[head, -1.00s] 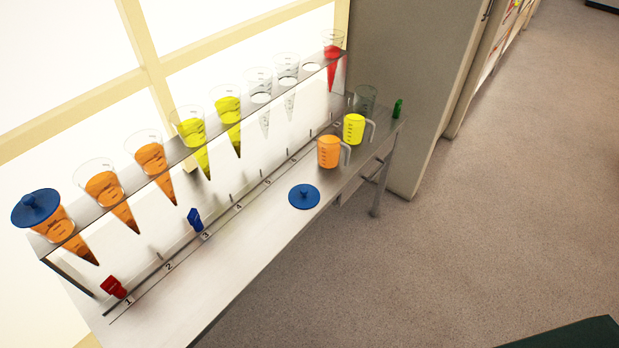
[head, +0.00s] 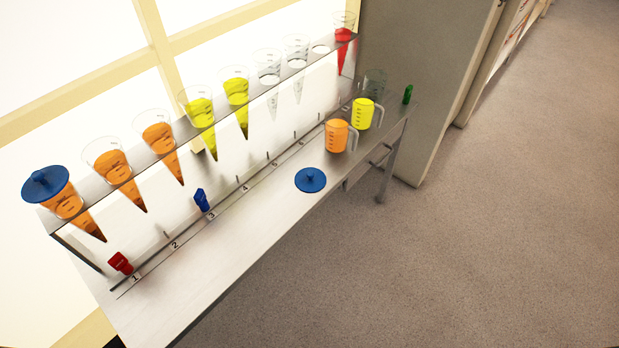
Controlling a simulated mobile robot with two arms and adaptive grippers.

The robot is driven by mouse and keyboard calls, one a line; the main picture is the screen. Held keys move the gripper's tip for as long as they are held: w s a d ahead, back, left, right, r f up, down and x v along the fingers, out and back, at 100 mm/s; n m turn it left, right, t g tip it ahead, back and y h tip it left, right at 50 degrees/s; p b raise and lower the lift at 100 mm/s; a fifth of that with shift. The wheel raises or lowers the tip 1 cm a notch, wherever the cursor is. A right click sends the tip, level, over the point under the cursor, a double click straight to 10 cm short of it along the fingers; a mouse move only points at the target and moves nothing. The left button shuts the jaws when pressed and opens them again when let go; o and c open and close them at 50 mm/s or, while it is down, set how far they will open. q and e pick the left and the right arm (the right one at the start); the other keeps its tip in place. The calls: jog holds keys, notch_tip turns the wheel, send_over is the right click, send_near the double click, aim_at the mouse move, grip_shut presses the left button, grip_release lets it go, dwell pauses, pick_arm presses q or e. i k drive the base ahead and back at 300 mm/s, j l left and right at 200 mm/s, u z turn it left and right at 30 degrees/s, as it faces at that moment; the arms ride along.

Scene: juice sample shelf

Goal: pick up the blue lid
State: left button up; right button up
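A round blue lid (head: 311,180) with a small knob lies flat on the metal bench (head: 215,255), near its front edge and left of the orange jug. A second blue lid (head: 45,184) sits on top of the leftmost cone, which holds orange liquid. Neither of my grippers shows in the head view.
An orange jug (head: 336,136), a yellow jug (head: 363,114) and a clear jug (head: 374,84) stand at the bench's right end, by a green clip (head: 407,95). A rack (head: 190,147) holds several cones along the back. Red (head: 120,263) and blue (head: 201,200) clips stand below. Floor in front is clear.

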aim_at(310, 180)
jog(key=i+l+u, duration=0.1)
jog(key=l, duration=0.25)
jog(key=i+l+u, duration=0.15)
jog(key=l, duration=0.25)
jog(key=i+l+u, duration=0.1)
jog(key=l, duration=0.3)
jog(key=i+l+u, duration=0.15)
jog(key=l, duration=0.25)
